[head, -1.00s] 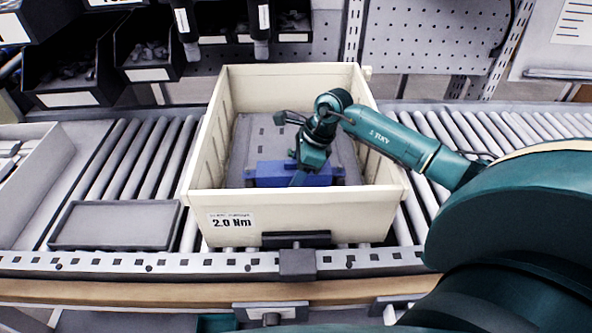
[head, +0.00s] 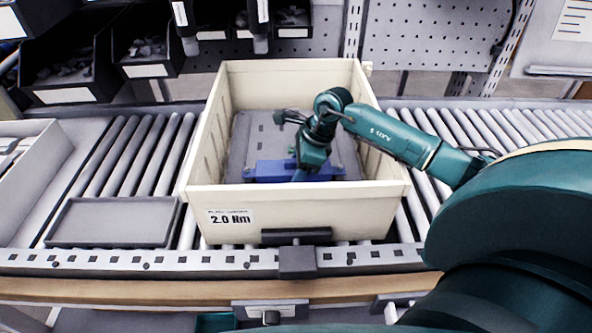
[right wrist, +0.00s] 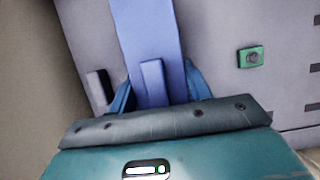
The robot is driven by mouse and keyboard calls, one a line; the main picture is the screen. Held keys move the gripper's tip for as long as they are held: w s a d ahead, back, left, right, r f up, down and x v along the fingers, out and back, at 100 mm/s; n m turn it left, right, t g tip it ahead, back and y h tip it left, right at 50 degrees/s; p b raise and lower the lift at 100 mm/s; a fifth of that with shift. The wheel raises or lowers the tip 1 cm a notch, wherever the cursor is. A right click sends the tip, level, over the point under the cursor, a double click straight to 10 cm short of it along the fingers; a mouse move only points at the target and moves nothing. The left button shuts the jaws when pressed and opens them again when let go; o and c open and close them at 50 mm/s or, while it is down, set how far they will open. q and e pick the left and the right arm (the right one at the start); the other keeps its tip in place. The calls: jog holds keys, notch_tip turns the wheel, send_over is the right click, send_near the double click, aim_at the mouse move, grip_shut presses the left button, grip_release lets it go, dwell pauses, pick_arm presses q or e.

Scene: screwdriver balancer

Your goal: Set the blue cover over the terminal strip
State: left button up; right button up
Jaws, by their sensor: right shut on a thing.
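The blue cover (head: 270,171) is low inside the cream bin, over the near part of a grey panel (head: 262,137). My right gripper (head: 303,176) reaches down into the bin and is shut on the cover near its middle. In the right wrist view, the blue cover (right wrist: 150,28) runs away from the fingers, and its raised rib (right wrist: 152,82) sits between the blue fingertips of the right gripper (right wrist: 155,92). I cannot make out the terminal strip; the cover may hide it. I cannot tell whether the cover touches the panel. My left gripper is not in view.
The cream bin's walls (head: 196,150) stand around the right gripper. A green block with a round centre (right wrist: 251,57) sits on the panel. A flat grey tray (head: 112,222) lies left of the bin on the rollers (head: 150,155). Black part bins (head: 75,65) stand behind.

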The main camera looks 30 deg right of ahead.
jog(key=shift+r, duration=0.2)
jog(key=o, duration=0.9)
jog(key=shift+c, duration=0.2)
jog(key=shift+o, duration=1.4)
jog(key=shift+f, duration=0.1)
pick_arm(q)
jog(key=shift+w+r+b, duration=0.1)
jog(key=shift+b, duration=0.25)
pick_arm(e)
jog(key=v, duration=1.3)
jog(key=shift+s, duration=0.1)
